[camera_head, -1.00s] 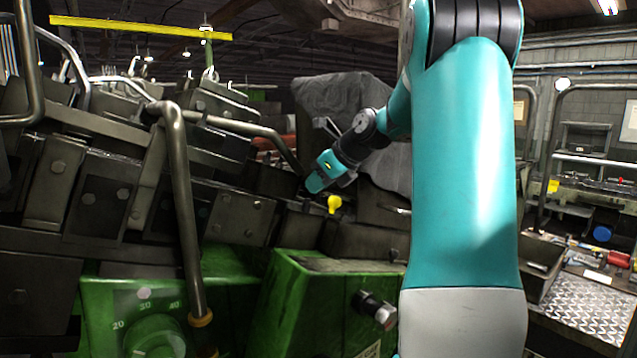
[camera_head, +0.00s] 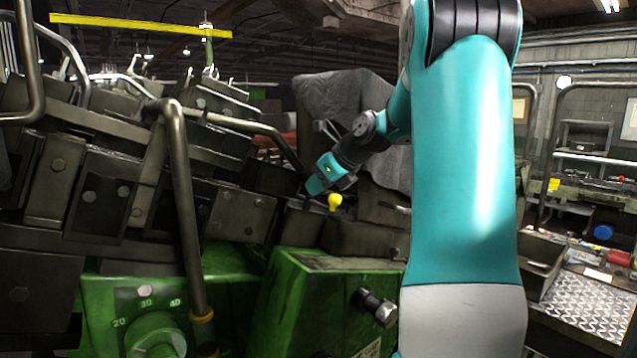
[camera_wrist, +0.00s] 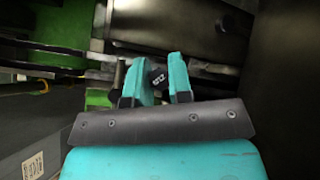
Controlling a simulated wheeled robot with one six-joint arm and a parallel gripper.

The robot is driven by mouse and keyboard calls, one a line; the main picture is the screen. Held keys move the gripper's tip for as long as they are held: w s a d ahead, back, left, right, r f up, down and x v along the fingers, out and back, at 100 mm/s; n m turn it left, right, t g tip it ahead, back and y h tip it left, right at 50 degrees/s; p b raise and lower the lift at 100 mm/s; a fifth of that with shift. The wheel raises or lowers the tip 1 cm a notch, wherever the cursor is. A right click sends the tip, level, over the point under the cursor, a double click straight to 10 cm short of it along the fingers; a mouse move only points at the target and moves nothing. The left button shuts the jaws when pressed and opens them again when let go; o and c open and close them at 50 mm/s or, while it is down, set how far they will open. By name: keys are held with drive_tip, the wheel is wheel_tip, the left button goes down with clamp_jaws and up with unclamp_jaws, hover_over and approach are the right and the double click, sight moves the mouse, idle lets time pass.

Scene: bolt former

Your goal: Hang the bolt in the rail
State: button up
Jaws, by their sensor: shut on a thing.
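The bolt (camera_wrist: 158,76) shows in the wrist view as a small dark head with pale markings between the two teal fingers. My gripper (camera_wrist: 163,66) is shut on it. The bolt's shank is hidden. Thin metal bars (camera_wrist: 212,68), which may be the rail, run across the picture just beyond the fingertips. I cannot tell whether the bolt touches them. In the head view my gripper (camera_head: 318,186) is small and points down at the machine, left of the grey cover. The fingers and bolt cannot be made out there.
A yellow knob (camera_head: 334,202) stands close to the gripper. Dark machine blocks (camera_head: 235,215) and a bent steel pipe (camera_head: 185,210) lie to the left. The green housing (camera_head: 320,300) is below. A grey draped cover (camera_head: 345,100) rises behind the gripper.

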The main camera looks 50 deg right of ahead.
drive_tip(key=shift+f, duration=1.1)
idle(0.8)
drive_tip(key=o, duration=0.8)
drive_tip(key=shift+f, duration=0.2)
drive_tip(key=shift+r, duration=0.25)
drive_tip(key=o, duration=0.3)
drive_tip(key=shift+s+r, duration=0.1)
drive_tip(key=shift+r, duration=3.35)
